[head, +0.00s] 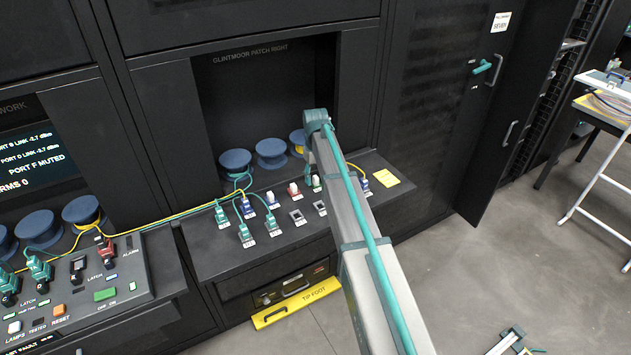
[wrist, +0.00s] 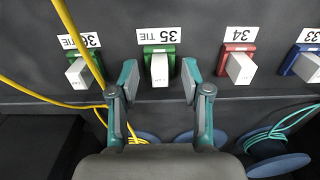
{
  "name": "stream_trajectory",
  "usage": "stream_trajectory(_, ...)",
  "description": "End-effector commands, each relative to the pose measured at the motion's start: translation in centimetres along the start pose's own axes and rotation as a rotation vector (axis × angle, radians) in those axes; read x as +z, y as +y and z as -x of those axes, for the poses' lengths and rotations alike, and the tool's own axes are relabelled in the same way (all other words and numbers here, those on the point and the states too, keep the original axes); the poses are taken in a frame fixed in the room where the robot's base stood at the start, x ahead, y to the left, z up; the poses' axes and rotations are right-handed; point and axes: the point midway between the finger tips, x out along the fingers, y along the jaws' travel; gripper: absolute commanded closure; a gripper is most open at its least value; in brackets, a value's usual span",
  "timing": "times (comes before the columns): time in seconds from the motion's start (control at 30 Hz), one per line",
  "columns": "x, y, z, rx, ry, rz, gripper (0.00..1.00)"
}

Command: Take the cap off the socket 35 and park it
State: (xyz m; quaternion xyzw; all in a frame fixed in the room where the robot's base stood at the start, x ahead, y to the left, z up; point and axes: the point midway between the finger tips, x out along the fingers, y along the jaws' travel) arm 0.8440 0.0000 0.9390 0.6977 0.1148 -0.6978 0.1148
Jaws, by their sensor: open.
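Socket 35 (wrist: 157,50) is a green-framed socket under a "35 TIE" label, which reads upside down in the wrist view. A white block-shaped cap (wrist: 159,70) sits on it. My gripper (wrist: 159,77) is open, with one teal finger on each side of the cap and a visible gap to both. In the head view, the capped socket (head: 317,182) shows beside my arm on the sloped panel, and my arm hides part of the area around it.
White-capped sockets 36 (wrist: 77,72), 34 (wrist: 239,66) and 33 (wrist: 307,66) flank it. A yellow cable (wrist: 82,42) crosses near socket 36. Two dark square fittings (head: 297,217) (head: 320,208) lie in the panel's lower row. Blue spools (head: 270,153) stand behind; a yellow note (head: 387,179) lies right.

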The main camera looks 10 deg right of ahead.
Motion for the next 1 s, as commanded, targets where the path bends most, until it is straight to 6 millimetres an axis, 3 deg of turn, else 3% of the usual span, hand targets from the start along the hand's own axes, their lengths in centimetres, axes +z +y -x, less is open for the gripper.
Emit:
stream_trajectory(0.87,0.0,0.0,0.01,0.0,0.0,0.0,0.52)
stream_trajectory(1.0,0.0,0.0,0.01,0.0,0.0,0.0,0.75)
